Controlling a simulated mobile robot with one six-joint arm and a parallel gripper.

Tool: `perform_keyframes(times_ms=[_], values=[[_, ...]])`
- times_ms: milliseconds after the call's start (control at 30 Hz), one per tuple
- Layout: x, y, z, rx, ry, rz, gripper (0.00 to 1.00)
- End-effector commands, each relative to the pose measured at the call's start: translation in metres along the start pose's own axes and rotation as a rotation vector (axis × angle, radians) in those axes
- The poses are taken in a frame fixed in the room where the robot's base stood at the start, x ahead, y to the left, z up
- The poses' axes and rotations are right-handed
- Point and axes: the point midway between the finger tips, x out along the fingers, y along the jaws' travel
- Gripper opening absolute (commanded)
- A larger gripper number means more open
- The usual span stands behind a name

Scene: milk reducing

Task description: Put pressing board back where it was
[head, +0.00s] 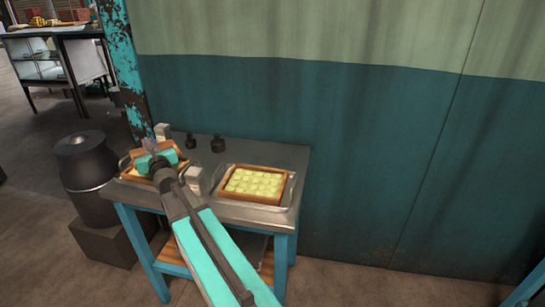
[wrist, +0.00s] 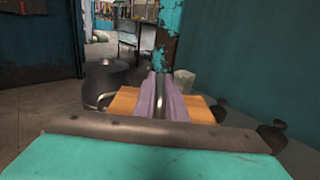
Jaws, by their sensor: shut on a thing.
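My gripper (head: 150,146) is over the left end of the small metal-topped table (head: 258,155). In the wrist view its two pale purple fingers (wrist: 162,92) are shut on the wooden pressing board (wrist: 124,102), which sticks out on both sides of them. In the head view the board (head: 165,146) shows only in part behind my gripper. It is above or close to the left tray (head: 128,176); I cannot tell whether it touches anything. My arm hides much of that tray.
A tray (head: 291,196) with a wooden frame (head: 232,198) full of pale pieces sits on the table's right. Small dark weights (head: 218,144) stand at the back. White blocks (head: 194,175) stand near my arm. A dark canister (head: 86,165) and a rusty post (head: 121,60) are at the left.

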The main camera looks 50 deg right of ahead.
Motion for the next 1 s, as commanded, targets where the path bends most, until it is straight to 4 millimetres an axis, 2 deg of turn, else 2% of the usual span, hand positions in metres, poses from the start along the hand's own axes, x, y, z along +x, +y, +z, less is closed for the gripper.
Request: perform_keyframes(times_ms=[633,1000], values=[[0.003,-0.011,0.003,-0.001,0.0,0.013,0.0],[0.007,-0.028,0.004,-0.002,-0.005,0.04,0.0]])
